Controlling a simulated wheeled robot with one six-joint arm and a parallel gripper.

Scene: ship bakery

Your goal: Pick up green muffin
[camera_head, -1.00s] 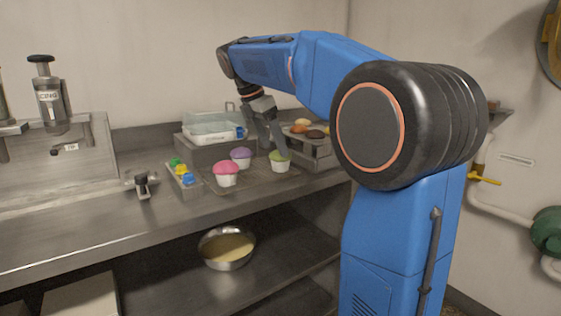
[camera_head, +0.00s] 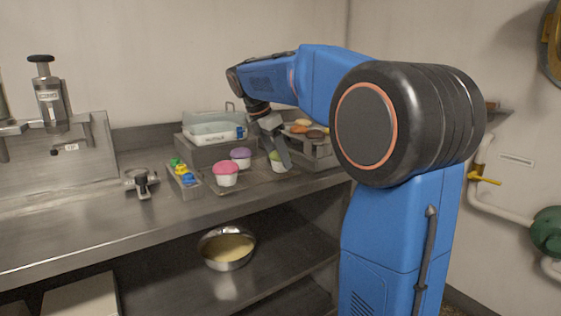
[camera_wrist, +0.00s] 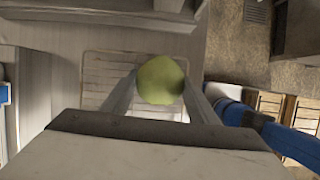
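The green muffin (camera_head: 275,157) stands in a pale cup on the tray at the right of the counter; a finger of my gripper (camera_head: 279,160) covers part of it. In the wrist view, the green muffin top (camera_wrist: 161,80) shows between the two fingers of my gripper (camera_wrist: 160,88). The fingers are apart, one on each side of it, with a gap visible at the left; contact at the right is hard to tell. The cup is hidden below the top in the wrist view.
A pink muffin (camera_head: 226,173) and a purple muffin (camera_head: 241,157) stand to the left. A box with colored tops (camera_head: 183,174) is further left. Behind are a clear-lidded container (camera_head: 213,127) and a raised rack with baked goods (camera_head: 322,149).

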